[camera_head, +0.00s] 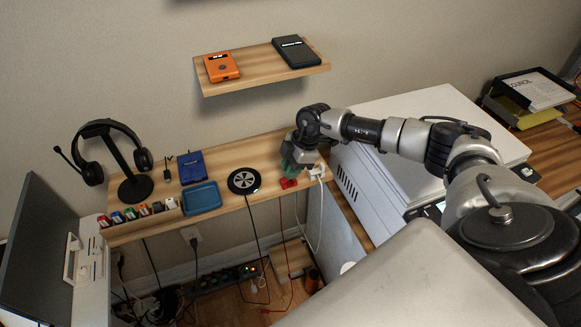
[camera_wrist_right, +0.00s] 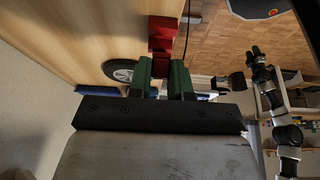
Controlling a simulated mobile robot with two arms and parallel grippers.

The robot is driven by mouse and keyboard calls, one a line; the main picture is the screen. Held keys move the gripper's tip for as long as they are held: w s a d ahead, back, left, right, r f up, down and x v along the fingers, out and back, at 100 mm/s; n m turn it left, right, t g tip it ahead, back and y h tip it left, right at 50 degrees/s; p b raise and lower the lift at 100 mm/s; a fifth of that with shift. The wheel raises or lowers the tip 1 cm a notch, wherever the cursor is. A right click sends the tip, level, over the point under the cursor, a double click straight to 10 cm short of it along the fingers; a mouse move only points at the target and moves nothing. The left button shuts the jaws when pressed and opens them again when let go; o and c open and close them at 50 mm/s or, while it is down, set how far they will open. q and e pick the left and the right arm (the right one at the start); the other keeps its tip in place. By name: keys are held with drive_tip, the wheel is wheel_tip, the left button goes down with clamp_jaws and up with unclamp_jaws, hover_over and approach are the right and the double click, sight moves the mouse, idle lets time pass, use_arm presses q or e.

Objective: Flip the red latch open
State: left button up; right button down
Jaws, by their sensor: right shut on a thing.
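The red latch (camera_head: 288,183) sits at the front edge of the wooden desk, toward its right end. My right gripper (camera_head: 289,171) reaches down to it from above, with green fingers. In the right wrist view the red latch (camera_wrist_right: 163,30) runs up from between the green fingertips of my right gripper (camera_wrist_right: 162,62). The fingers are shut on the near part of the latch, and its far part shows beyond them. The gripper hides part of the latch in the head view.
A black round charging pad (camera_head: 243,181) and a blue tray (camera_head: 202,198) lie left of my gripper. A headphone stand (camera_head: 136,188) is farther left. A white plug and cable (camera_head: 317,172) are just right of the latch. A wooden shelf (camera_head: 262,71) hangs above.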

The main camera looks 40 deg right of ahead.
sight(282, 180)
drive_tip(key=shift+r, duration=0.1)
